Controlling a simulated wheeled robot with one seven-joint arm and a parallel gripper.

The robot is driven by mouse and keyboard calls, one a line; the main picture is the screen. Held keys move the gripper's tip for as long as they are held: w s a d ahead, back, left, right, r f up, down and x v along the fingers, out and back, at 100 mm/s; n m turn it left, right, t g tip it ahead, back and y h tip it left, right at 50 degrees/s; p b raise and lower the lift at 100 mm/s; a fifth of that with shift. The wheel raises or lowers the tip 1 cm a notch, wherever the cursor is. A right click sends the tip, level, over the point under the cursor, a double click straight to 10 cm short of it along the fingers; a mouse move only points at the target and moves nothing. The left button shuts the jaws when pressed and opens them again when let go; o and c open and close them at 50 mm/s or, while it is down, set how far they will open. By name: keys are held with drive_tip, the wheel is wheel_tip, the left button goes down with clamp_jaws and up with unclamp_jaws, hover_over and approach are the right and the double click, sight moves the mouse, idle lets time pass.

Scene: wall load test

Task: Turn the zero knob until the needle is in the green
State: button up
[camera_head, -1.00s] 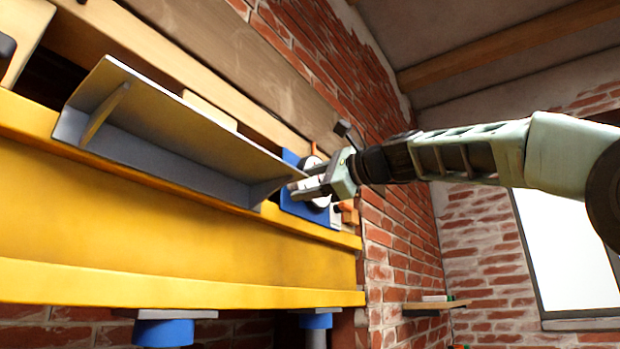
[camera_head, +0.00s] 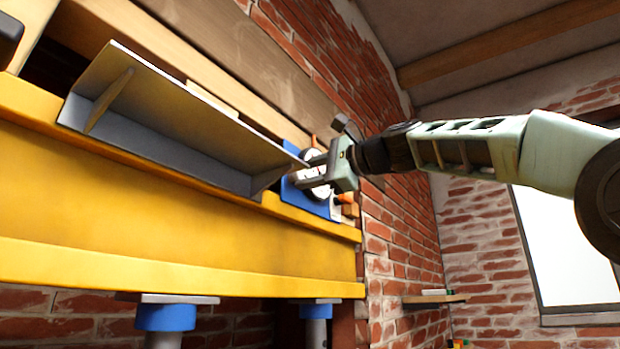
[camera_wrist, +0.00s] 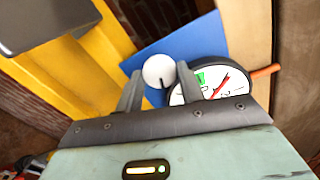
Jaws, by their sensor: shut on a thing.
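The dial gauge (camera_wrist: 215,78) has a white face, a green patch (camera_wrist: 201,78) and a red needle (camera_wrist: 222,84). In the wrist view the needle points up and right, apart from the green patch. The pale round zero knob (camera_wrist: 159,70) is left of the gauge, on a blue plate (camera_wrist: 178,46). My gripper (camera_wrist: 160,80) is shut on the knob, one finger at each side. In the head view my gripper (camera_head: 308,172) is at the blue plate (camera_head: 292,192), covering part of the gauge (camera_head: 313,160) and hiding the knob's grip.
A grey angled bracket (camera_head: 170,120) stands close left of the gauge on a yellow beam (camera_head: 150,230). A brick wall (camera_head: 400,220) lies to the right. In the wrist view an orange rod (camera_wrist: 266,71) sticks out beside the gauge. A small shelf (camera_head: 433,299) is lower right.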

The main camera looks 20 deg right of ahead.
drive_tip(key=n+b, duration=0.1)
drive_tip(key=n, duration=0.1)
drive_tip(key=n+b, duration=0.1)
drive_tip(key=n, duration=0.2)
drive_tip(key=shift+f+n, duration=0.2)
drive_tip(key=shift+n, duration=0.1)
drive_tip(key=n+b, duration=0.1)
drive_tip(key=n, duration=0.3)
drive_tip(key=shift+n+b, duration=0.3)
drive_tip(key=shift+r, duration=0.1)
drive_tip(key=o, duration=1)
drive_tip(key=b+v, duration=0.6)
drive_tip(key=v, duration=1.1)
drive_tip(key=shift+s+b, duration=0.15)
drive_tip(key=shift+b, duration=0.25)
